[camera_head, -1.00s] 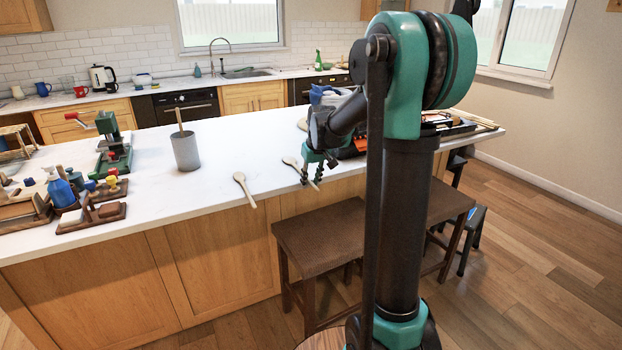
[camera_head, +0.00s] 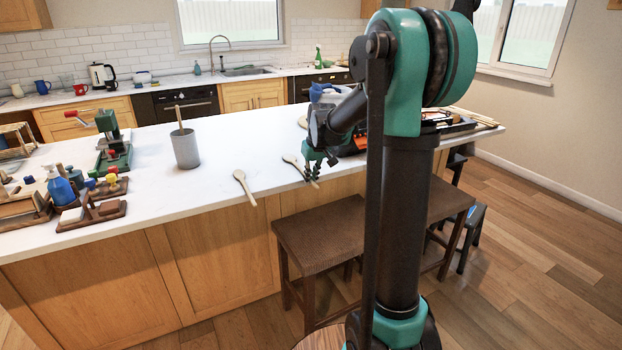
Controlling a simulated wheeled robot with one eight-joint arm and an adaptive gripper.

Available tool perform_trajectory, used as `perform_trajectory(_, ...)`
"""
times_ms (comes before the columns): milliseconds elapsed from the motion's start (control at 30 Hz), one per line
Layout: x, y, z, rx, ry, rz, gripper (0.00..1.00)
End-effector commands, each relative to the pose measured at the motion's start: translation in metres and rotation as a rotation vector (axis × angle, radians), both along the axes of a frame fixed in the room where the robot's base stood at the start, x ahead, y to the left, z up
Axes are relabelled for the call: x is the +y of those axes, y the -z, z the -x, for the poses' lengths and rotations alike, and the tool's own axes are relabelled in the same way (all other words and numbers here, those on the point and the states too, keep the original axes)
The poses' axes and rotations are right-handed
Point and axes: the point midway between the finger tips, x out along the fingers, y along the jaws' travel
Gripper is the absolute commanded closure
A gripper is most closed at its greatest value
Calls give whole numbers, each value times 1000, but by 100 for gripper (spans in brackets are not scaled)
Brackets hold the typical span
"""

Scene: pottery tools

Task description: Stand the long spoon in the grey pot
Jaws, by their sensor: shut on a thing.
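The grey pot (camera_head: 186,150) stands upright on the white counter, with one wooden handle (camera_head: 179,117) rising out of it. A wooden spoon (camera_head: 244,187) lies on the counter to the right of the pot, its handle end at the front edge. A second wooden spoon (camera_head: 291,160) lies further right, under my gripper (camera_head: 312,177). My gripper points down at the counter's front edge and is shut on this second spoon's handle. The fingers hide part of the handle. Which spoon is the longer one I cannot tell.
A green and red clamp tool (camera_head: 114,145), a blue bottle (camera_head: 60,186) and wooden tools (camera_head: 93,214) stand at the counter's left. Brown stools (camera_head: 320,236) stand below the front edge. The counter between pot and spoons is clear.

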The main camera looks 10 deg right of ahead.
Motion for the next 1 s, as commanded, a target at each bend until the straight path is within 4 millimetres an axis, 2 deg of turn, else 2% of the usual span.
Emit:
perform_trajectory(233, 0, -6, 2, 0, 0, 0, 100)
perform_trajectory(1000, -4, -53, 13, 0, 0, 0, 100)
